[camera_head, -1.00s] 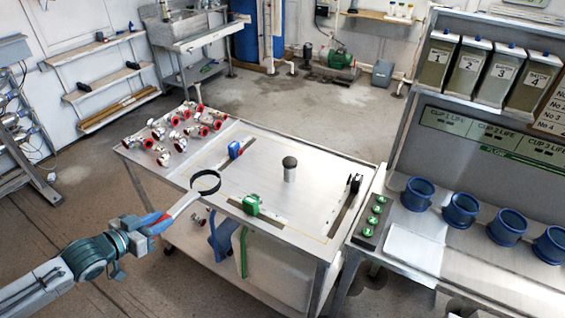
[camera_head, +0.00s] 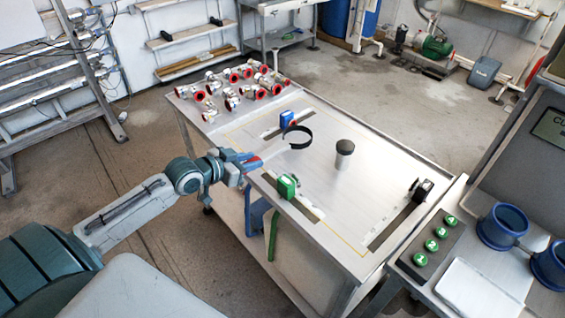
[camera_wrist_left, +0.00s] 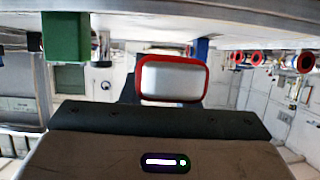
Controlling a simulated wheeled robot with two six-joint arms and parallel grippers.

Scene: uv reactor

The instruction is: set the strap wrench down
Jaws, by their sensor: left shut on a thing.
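The strap wrench has a black strap loop (camera_head: 297,137) and a pale handle (camera_head: 272,152). My left gripper (camera_head: 250,163) is shut on its handle, at the table's left edge in the head view. The loop reaches over the table top, between the blue clamp and the green clamp; whether it touches the surface I cannot tell. In the left wrist view, a red-rimmed, silvery part (camera_wrist_left: 173,82) shows just beyond the dark gripper body; I cannot tell what it is. My right gripper is in neither view.
The steel table (camera_head: 325,205) carries a blue clamp (camera_head: 287,119), a green clamp (camera_head: 287,187), a dark-capped cylinder (camera_head: 343,155) and a black clamp (camera_head: 421,190). Several red-rimmed fittings (camera_head: 232,98) crowd its far left end. Blue cups (camera_head: 503,226) stand at the right.

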